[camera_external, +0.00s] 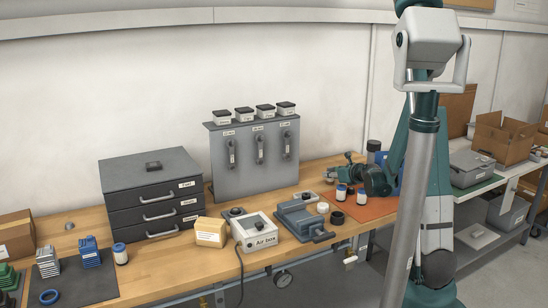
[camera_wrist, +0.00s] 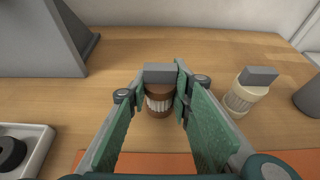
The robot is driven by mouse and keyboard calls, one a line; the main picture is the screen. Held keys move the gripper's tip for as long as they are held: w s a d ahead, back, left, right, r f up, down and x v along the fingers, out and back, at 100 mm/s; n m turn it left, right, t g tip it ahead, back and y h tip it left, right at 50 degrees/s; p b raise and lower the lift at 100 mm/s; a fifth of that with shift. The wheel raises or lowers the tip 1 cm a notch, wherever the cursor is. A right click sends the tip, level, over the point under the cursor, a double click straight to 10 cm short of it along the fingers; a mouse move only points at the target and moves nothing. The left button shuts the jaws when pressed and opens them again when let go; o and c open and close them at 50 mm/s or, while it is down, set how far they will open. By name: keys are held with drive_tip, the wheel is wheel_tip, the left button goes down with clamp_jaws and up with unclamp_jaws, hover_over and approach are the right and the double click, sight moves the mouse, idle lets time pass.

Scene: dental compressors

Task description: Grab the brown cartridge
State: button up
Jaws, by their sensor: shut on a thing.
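The brown cartridge (camera_wrist: 158,98) stands upright in the wrist view, with a grey block-like cap and a white ribbed band around its middle. My gripper (camera_wrist: 160,97) has a green-padded finger on each side of it and is shut on it. The cartridge appears to be at the wooden bench top; I cannot tell whether its base touches the wood. In the external view my gripper (camera_external: 333,172) reaches left, low over the bench, and the brown cartridge cannot be made out clearly there.
A cream cartridge (camera_wrist: 244,94) with a grey cap stands right of my gripper. A dark grey cylinder (camera_wrist: 309,97) is farther right. A grey panel (camera_external: 255,160) stands behind on the left. An orange mat (camera_external: 372,210) lies in front, with white-and-blue jars (camera_external: 341,193) nearby.

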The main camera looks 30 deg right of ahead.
drive_tip(key=shift+r, duration=0.1)
drive_tip(key=shift+r+p, duration=1.5)
drive_tip(key=shift+r, duration=3.45)
